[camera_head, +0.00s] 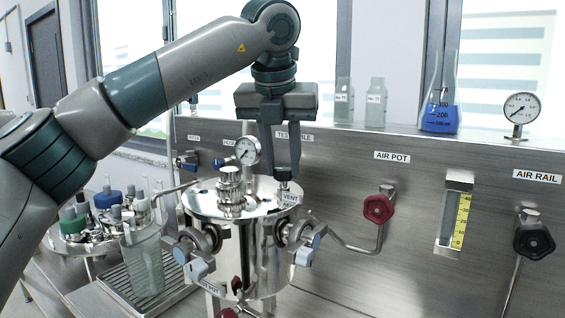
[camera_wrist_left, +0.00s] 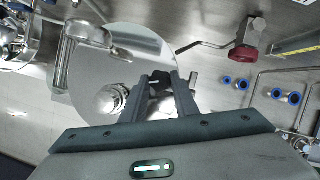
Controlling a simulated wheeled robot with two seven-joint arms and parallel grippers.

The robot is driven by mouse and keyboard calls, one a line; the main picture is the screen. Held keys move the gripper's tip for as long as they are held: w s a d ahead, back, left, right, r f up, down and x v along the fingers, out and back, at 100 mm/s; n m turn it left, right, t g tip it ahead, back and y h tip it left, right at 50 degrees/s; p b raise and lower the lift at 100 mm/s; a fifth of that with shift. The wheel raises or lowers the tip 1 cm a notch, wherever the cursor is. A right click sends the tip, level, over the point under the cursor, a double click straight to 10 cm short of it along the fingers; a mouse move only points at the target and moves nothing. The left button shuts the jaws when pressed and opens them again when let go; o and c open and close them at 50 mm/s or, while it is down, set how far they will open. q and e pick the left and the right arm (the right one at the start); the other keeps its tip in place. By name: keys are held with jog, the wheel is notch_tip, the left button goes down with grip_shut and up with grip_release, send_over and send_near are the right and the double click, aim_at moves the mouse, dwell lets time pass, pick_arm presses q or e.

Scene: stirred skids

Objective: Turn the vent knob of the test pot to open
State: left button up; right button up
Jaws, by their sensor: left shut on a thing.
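The test pot (camera_head: 215,207) is a shiny steel vessel with a round lid, in the middle of the head view. Its vent knob (camera_head: 284,175) is small and dark and stands at the lid's right rim, above a tag reading VENT (camera_head: 290,197). My left gripper (camera_head: 283,168) comes down from above and is shut on the vent knob. In the left wrist view the fingertips (camera_wrist_left: 160,79) are around the dark knob (camera_wrist_left: 159,82), with the lid (camera_wrist_left: 90,75) beneath. The knob's exact setting cannot be told. My right gripper is not in view.
A pressure gauge (camera_head: 247,150) and a steel fitting (camera_head: 230,183) rise from the lid, left of my fingers. A red AIR POT valve (camera_head: 379,208), a flow tube (camera_head: 453,215) and a black AIR RAIL valve (camera_head: 534,241) are on the panel at right. A glass beaker (camera_head: 142,262) stands left.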

pick_arm(q)
jog(key=o, duration=1.1)
jog(key=shift+r, duration=0.1)
jog(key=v, duration=1.7)
jog(key=shift+s+r, duration=0.1)
